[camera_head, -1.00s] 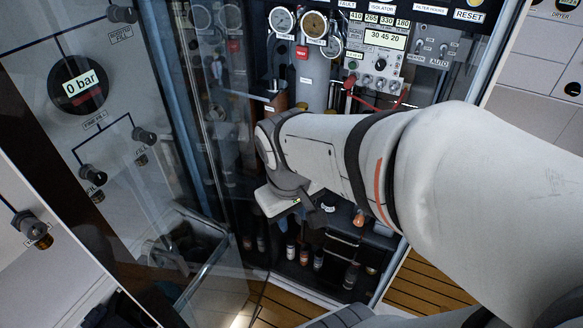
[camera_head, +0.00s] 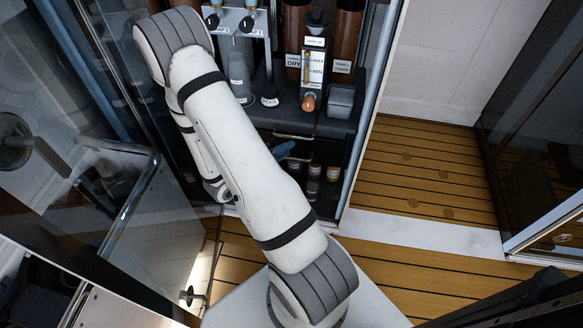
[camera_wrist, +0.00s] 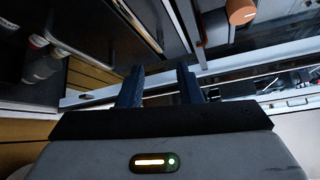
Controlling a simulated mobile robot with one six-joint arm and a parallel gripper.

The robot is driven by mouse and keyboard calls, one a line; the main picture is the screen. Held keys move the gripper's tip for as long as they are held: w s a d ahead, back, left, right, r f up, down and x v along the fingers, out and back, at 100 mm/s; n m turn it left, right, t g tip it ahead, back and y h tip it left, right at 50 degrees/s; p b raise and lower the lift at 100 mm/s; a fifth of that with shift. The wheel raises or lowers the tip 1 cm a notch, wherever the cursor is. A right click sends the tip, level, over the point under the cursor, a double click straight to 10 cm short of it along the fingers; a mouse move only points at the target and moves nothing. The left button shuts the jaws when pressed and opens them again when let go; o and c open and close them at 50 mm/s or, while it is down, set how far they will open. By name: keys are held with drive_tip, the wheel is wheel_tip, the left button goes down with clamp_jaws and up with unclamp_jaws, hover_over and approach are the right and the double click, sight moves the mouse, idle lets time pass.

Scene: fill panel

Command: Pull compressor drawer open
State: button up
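The dark compressor drawer's front appears to sit under the black countertop. A thin silver bar that looks like its handle (camera_head: 293,137) shows in the head view and runs near the top of the wrist view (camera_wrist: 138,27). The drawer looks shut, though its edges are hard to make out. My gripper (camera_head: 284,150) is beside the cabinet front, just below the bar and mostly hidden by my arm in the head view. In the wrist view its two dark blue fingers (camera_wrist: 159,72) are apart, with nothing between them. The bar lies beyond the fingertips, apart from them.
Small bottles (camera_head: 313,178) stand in the lower compartment. Above the counter are a dryer column with an orange knob (camera_head: 308,102) and a grey box (camera_head: 341,100). A glass door (camera_head: 120,215) with a metal rail stands open at left. Wooden floor (camera_head: 420,180) is clear at right.

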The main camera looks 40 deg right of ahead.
sight(292, 158)
wheel_tip(292, 158, down, 11)
drive_tip(key=w+n+t+b, duration=0.2)
drive_tip(key=n+t+b, duration=0.1)
drive_tip(key=n, duration=0.4)
drive_tip(key=shift+t+y, duration=0.4)
drive_tip(key=shift+b+x, duration=0.95)
drive_tip(key=shift+x, duration=2.5)
drive_tip(key=shift+c, duration=0.3)
clamp_jaws()
